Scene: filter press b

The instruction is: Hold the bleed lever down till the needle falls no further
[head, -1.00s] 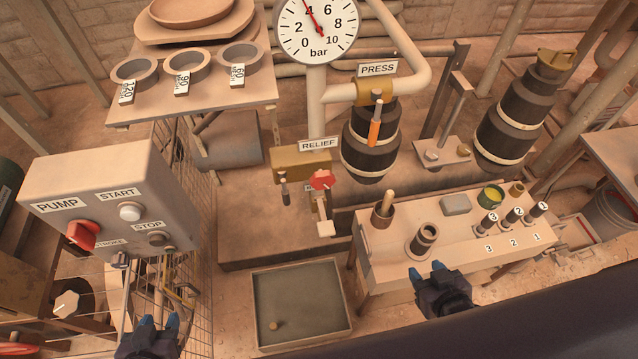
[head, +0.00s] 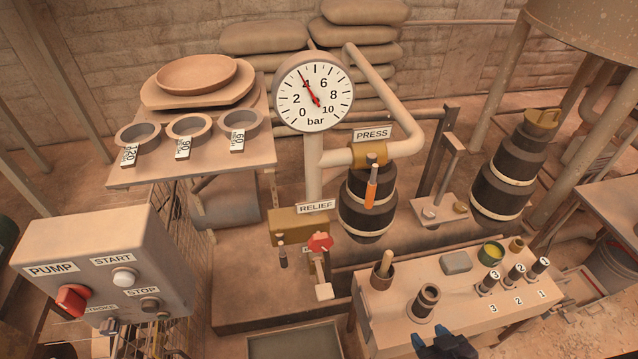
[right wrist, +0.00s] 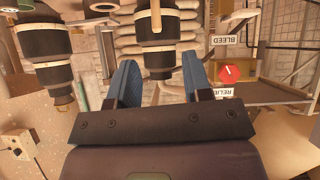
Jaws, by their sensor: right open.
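The bleed lever (head: 323,291) ends in a pale pad below the red knob (head: 320,242), under the RELIEF sign. Its label is mostly hidden in the head view; a BLEED sign (right wrist: 231,41) shows upside down in the right wrist view. The round gauge (head: 333,78) has a red needle near 4 bar. My right gripper (head: 432,340) is at the bottom edge, in front of the small bench and well right of the lever. It is open, with nothing between its blue fingers in the wrist view (right wrist: 159,75). Neither gripper touches the lever. My left gripper is out of view.
The pump box (head: 110,262) with its buttons stands at left. The bench (head: 385,325) at right carries several fittings and cups. A shallow tray (head: 297,343) lies below the lever. Pipes and dark barrels stand behind. The space in front of the lever looks clear.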

